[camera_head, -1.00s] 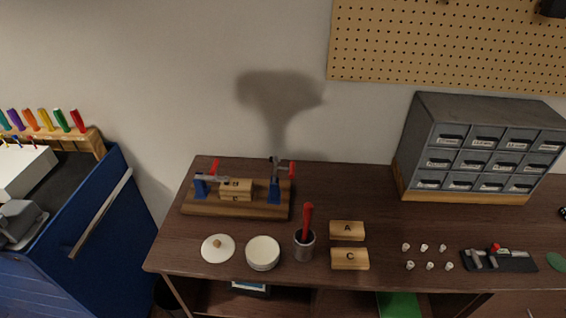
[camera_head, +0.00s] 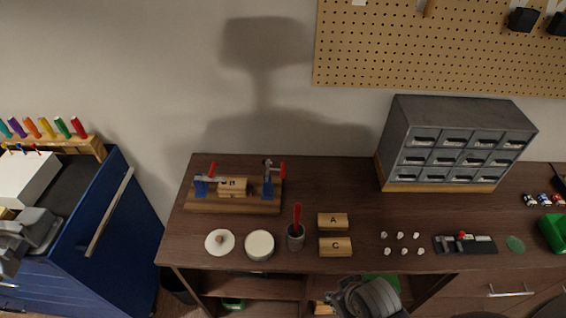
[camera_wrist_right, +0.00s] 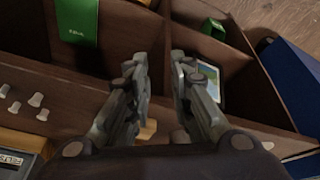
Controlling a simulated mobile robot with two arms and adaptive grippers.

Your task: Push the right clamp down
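The right clamp (camera_head: 268,184) is blue with a red handle (camera_head: 283,171) that stands up, at the right end of a wooden board (camera_head: 235,207) on the desk. The left clamp (camera_head: 201,187) stands at the board's other end, its red handle also raised. Wooden blocks (camera_head: 232,189) sit between them. My right gripper shows in the right wrist view (camera_wrist_right: 160,85) with its fingers apart and nothing between them. Its arm is at the bottom of the head view, in front of the desk, well away from the clamp. My left gripper (camera_head: 15,238) is at the far left edge, partly cut off; its fingers are unclear.
A white lid (camera_head: 220,242), a round tin (camera_head: 260,245) and a cup (camera_head: 295,238) with a red-handled tool stand in front of the board. Blocks A (camera_head: 333,221) and C (camera_head: 335,247) lie to their right. A drawer cabinet (camera_head: 455,145) stands at the back right.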

